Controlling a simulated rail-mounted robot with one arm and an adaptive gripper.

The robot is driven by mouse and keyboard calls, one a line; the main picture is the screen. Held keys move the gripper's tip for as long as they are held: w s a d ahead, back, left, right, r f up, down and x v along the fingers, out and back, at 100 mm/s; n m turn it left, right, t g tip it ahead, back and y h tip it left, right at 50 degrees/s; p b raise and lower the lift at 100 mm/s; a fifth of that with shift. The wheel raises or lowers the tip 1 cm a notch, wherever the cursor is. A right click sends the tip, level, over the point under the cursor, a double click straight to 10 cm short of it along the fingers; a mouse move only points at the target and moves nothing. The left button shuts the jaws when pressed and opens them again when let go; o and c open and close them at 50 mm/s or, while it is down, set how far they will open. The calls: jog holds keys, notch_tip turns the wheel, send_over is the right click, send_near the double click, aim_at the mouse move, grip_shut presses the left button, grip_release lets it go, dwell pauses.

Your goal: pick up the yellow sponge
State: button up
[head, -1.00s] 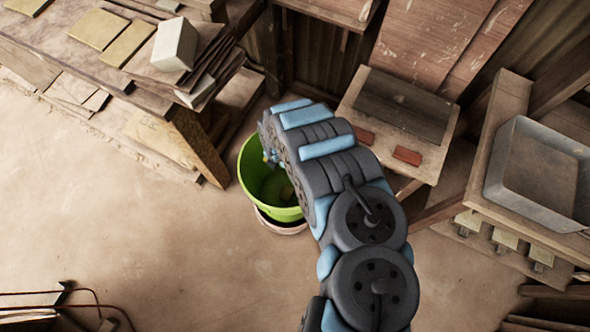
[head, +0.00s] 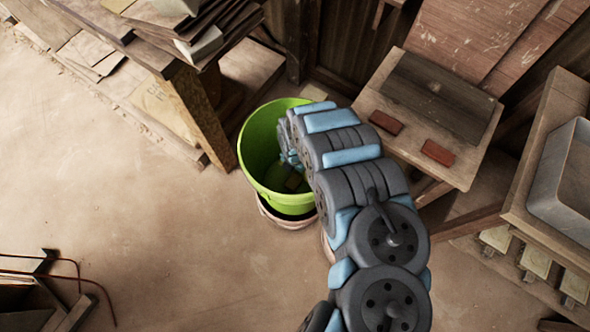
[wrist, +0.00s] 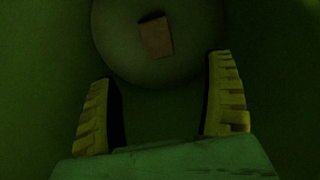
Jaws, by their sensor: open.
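The sponge (wrist: 156,37) lies on the floor of the green bucket (wrist: 40,60); in the dim green light it looks brownish. The sponge shows beyond the fingertips, toward the top of the wrist view, apart from both fingers. In the head view my gripper is mostly hidden by my arm.
The bucket's walls surround my gripper closely. The bucket stands on a pinkish base (head: 285,217). A wooden bench (head: 190,110) stands at its left, and a press table (head: 400,135) with red tiles (head: 438,153) at its right. The floor (head: 130,200) in front is clear.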

aim_at(293, 182)
notch_tip(293, 182, down, 9)
jog(key=b, duration=0.4)
jog(key=shift+f, duration=0.2)
jog(key=f+b, duration=0.1)
jog(key=f, duration=0.1)
jog(key=a+f+b, duration=0.1)
jog(key=f, duration=0.1)
jog(key=shift+s+f+b, duration=0.1)
jog(key=shift+f+b, duration=0.25)
jog(key=shift+f, duration=0.05)
jog(key=shift+d+f, duration=0.15)
jog(key=shift+f, duration=0.05)
jog(key=shift+c, duration=0.3)
jog(key=c, duration=1.1)
jog(key=shift+r, duration=0.1)
